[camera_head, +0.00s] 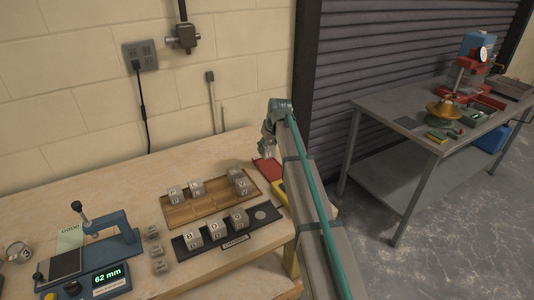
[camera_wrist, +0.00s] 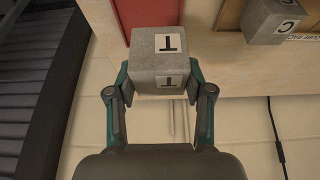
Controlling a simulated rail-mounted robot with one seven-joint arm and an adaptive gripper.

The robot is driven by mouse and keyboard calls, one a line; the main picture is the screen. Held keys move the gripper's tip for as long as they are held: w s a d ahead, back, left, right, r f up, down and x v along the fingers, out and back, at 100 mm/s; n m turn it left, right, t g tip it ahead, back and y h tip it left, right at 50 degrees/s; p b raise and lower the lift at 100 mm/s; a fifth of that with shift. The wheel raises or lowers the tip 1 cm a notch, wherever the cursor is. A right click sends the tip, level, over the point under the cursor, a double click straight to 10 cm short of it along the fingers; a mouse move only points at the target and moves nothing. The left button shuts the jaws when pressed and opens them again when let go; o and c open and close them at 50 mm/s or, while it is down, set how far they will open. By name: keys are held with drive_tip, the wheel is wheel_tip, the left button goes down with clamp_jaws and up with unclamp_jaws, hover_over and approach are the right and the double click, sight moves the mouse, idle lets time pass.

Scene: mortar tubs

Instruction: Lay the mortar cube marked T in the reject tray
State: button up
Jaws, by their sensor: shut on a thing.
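The grey mortar cube marked T (camera_wrist: 150,62) is held between the two fingers of my gripper (camera_wrist: 157,88) in the wrist view, with a T label on two visible faces. In the head view my gripper (camera_head: 266,152) hangs at the back right of the wooden bench, over or just behind the red tray (camera_head: 266,171). The red tray also shows in the wrist view (camera_wrist: 143,10), partly hidden behind the cube. I cannot tell how high the cube is above it. My arm hides part of the tray's right side.
A wooden tray (camera_head: 183,215) left of the red tray holds several cubes, including one marked C (camera_wrist: 268,22). A black board (camera_head: 253,228) in front holds more cubes. A yellow-edged thing (camera_head: 279,188) lies near my arm. A blue gauge (camera_head: 100,260) stands front left.

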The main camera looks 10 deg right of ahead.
sight(271, 144)
drive_tip(key=w+f, duration=0.3)
drive_tip(key=shift+d+f+p, duration=0.15)
drive_tip(key=shift+d+p, duration=0.05)
drive_tip(key=shift+p, duration=0.2)
drive_tip(key=shift+w+f+p, duration=0.15)
drive_tip(key=shift+f+p, duration=0.25)
drive_tip(key=shift+f, duration=1.45)
drive_tip(key=shift+f, duration=0.15)
drive_tip(key=o, duration=1.4)
drive_tip(key=b+v, duration=0.2)
drive_tip(key=v, duration=1)
